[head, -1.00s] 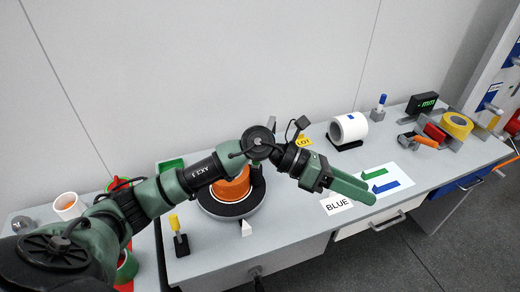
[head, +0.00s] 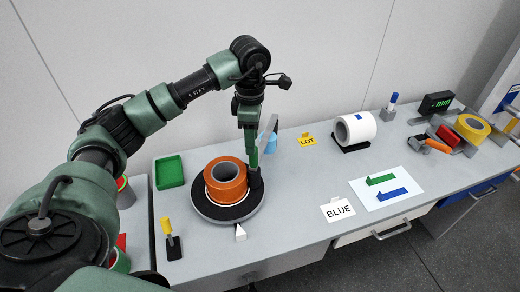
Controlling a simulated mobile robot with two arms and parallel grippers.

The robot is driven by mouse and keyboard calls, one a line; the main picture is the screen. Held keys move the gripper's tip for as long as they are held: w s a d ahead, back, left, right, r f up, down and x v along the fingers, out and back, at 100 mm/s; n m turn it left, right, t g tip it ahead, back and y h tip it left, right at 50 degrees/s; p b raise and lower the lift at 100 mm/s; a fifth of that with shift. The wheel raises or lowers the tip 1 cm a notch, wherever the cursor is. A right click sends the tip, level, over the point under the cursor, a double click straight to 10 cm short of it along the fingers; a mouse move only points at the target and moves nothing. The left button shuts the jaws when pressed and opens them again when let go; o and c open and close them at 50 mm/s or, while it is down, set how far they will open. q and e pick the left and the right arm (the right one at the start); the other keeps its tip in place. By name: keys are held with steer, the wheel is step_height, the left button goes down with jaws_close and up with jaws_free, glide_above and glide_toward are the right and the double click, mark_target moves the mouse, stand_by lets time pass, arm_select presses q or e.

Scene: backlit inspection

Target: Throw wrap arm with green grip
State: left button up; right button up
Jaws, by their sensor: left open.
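The orange roll (head: 226,185) stands upright on a round dark turntable (head: 218,212) on the bench. A black post (head: 256,186) rises at the turntable's right edge, close beside the roll. My left gripper (head: 254,166) points down just above this post, with its green fingers seen nearly edge-on. I cannot tell whether they touch it. A thin grey plate (head: 268,128) slants up just right of the fingers. A green grip on a wrap arm cannot be told apart from my green fingers here. My right gripper is out of view.
A yellow-topped lever (head: 168,227) and a green tray (head: 170,172) are left.

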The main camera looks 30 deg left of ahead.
mark_target(253, 166)
arm_select(q)
steer(key=shift+w+f, duration=0.5)
steer(key=shift+w, duration=0.3)
steer(key=shift+s+f+p, duration=0.25)
steer(key=shift+f+p, duration=0.15)
steer(key=f, duration=0.1)
steer(key=s+f+p, duration=0.1)
steer(key=f, duration=0.1)
steer(key=shift+f, duration=0.25)
steer(key=shift+w+f+p, duration=0.25)
steer(key=shift+f+p, duration=0.05)
steer(key=shift+f, duration=0.9)
steer(key=shift+s, duration=0.1)
steer(key=shift+c, duration=0.4)
jaws_close()
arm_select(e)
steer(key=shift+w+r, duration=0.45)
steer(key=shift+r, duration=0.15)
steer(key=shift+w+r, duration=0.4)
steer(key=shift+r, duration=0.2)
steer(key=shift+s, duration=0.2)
